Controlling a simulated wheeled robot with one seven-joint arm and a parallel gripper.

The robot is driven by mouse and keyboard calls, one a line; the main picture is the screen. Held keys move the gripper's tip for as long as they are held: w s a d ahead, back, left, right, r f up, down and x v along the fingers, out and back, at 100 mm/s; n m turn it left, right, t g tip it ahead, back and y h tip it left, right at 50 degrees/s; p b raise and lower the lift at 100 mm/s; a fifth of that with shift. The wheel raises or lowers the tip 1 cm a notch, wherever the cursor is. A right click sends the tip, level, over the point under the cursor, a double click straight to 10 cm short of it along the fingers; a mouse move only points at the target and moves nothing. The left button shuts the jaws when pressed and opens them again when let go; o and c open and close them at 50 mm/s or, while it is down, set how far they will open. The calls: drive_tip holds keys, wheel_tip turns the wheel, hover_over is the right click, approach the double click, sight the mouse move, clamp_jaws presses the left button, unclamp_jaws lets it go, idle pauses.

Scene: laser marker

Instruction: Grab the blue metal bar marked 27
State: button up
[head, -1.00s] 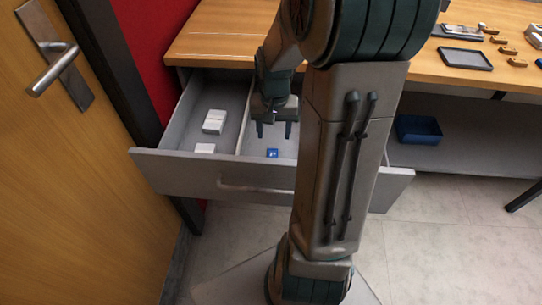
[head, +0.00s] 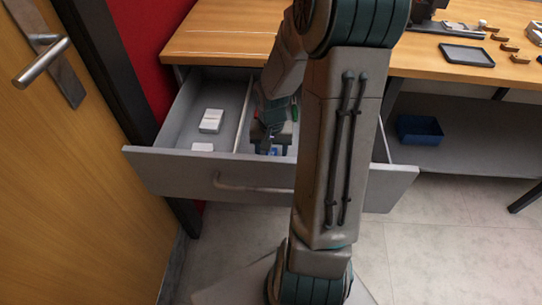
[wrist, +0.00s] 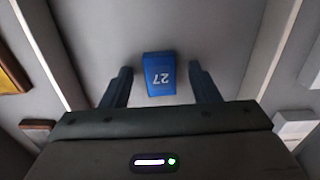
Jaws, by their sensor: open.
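The blue metal bar marked 27 (wrist: 160,74) lies on the drawer floor in the wrist view. Its number reads upside down there. My gripper (wrist: 163,78) is open, with one finger on each side of the bar's near end and a gap on both sides. In the head view my gripper (head: 270,147) is down inside the open drawer. A small patch of blue from the bar (head: 274,151) shows between the fingers, and the rest is hidden.
The open drawer (head: 250,170) has a divider (head: 243,118) left of my gripper. White blocks (head: 211,120) lie in its left compartment. The wooden tabletop (head: 220,35) is above, with a dark tray (head: 466,55). A blue bin (head: 419,130) sits on the shelf at right.

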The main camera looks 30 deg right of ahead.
drive_tip(key=c, duration=1.1)
drive_tip(key=shift+o, duration=0.2)
